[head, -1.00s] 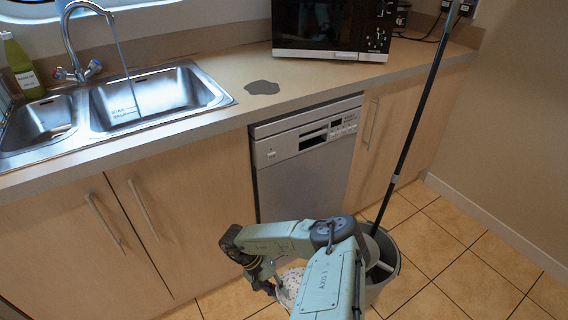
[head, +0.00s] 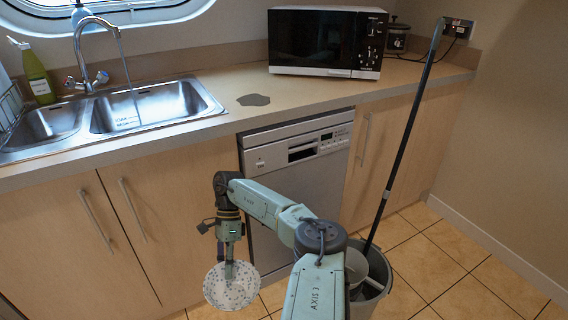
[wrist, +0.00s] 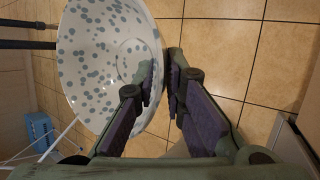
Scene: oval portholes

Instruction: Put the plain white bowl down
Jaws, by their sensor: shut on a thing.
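A white bowl with grey-blue speckles (head: 218,290) hangs from my gripper (head: 229,268) in front of the lower cabinets, over the tiled floor. It is spotted, not plain white; no plain white bowl shows. In the wrist view the bowl (wrist: 82,58) is tilted, with its speckled inside facing the camera. My gripper (wrist: 163,88) is shut on the bowl's rim, one finger inside and one outside. The bowl's underside is hidden.
The counter (head: 205,83) has a free stretch between the sink (head: 150,108) and the microwave (head: 326,42), with a dark grey patch (head: 253,100) on it. A dishwasher (head: 298,165) stands below. A grey bucket (head: 372,292) with a long-handled mop (head: 405,140) stands right of my arm.

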